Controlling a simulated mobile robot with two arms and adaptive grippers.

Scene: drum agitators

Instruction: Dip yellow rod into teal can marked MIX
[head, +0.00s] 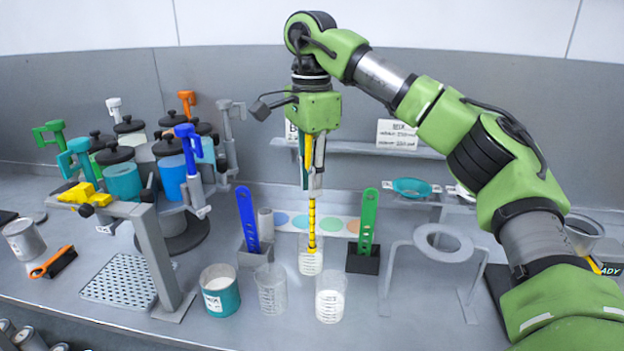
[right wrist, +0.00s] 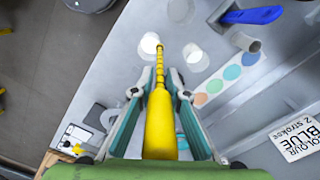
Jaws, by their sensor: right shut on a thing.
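The yellow rod (head: 312,215) hangs upright from my right gripper (head: 313,188), which is shut on its upper part. It also shows between the fingers in the right wrist view (right wrist: 160,110). In the head view its lower end overlaps the rear clear beaker (head: 310,262); in the right wrist view its tip lies between that beaker (right wrist: 196,57) and a white-filled one (right wrist: 149,43), seemingly in neither. The teal can (head: 220,296), open on top with pale contents and a small white label, stands left of the rod, near the front. My left gripper is not in view.
Two more beakers (head: 271,292) (head: 330,302) stand between can and rod or in front. A blue strip holder (head: 252,262) and green strip (head: 368,225) flank the rod. A grey stand (head: 153,255) and perforated tray (head: 118,282) are left of the can.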

